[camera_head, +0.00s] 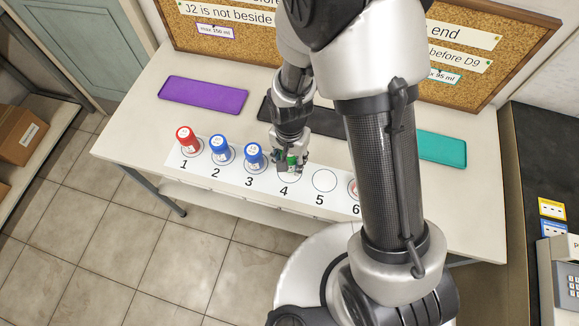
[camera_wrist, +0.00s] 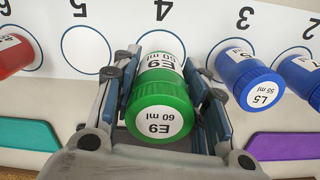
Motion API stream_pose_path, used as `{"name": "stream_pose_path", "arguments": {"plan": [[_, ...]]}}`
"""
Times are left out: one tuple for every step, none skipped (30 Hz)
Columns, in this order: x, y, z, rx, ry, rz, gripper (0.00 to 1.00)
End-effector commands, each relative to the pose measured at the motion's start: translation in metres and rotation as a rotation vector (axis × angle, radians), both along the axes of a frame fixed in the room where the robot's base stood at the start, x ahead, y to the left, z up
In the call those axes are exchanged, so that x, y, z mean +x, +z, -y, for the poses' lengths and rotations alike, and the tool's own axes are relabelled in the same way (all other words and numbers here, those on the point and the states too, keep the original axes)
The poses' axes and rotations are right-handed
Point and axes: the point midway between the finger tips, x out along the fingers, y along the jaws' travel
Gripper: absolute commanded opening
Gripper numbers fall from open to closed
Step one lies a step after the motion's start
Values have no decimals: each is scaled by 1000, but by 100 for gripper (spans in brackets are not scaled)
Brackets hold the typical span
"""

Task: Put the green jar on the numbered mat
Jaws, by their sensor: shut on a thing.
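The green-lidded jar (camera_wrist: 162,105), labelled E9 60 ml, is between the fingers of my gripper (camera_wrist: 165,108) in the wrist view. The fingers are shut on it. In the head view the jar (camera_head: 292,160) shows as a small green patch, partly hidden by my gripper (camera_head: 290,163) at the circle numbered 4. The numbered mat (camera_head: 215,175) is a white strip with numbered circles along the table's front. Whether the jar's base touches the mat I cannot tell.
A red jar (camera_head: 186,138) stands on circle 1, and blue jars stand on circle 2 (camera_head: 219,149) and circle 3 (camera_head: 253,155). Circle 5 (camera_head: 324,181) is empty. Another red jar (camera_wrist: 12,55) is on circle 6. A purple tray (camera_head: 203,95) and a teal tray (camera_head: 442,148) lie behind.

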Motion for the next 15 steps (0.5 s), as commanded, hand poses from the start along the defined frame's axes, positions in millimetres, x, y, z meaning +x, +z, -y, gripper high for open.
{"name": "stream_pose_path", "arguments": {"plan": [[-1,-6,0,-1,0,-3,16],[-1,-10,0,-2,0,-3,16],[-1,-16,0,-1,0,-4,16],[-1,-21,0,-1,0,-4,16],[-1,-26,0,-1,0,-4,16],[-1,-33,0,-1,0,-4,16],[-1,-37,0,-1,0,-4,16],[-1,-40,0,-1,0,-3,16],[-1,-42,0,-1,0,-2,16],[0,-42,0,0,0,-1,16],[0,-42,0,0,0,-1,16],[0,-41,0,0,0,0,16],[0,-41,0,0,0,0,16],[0,-40,0,0,0,0,16],[0,-40,0,0,0,0,16]]}}
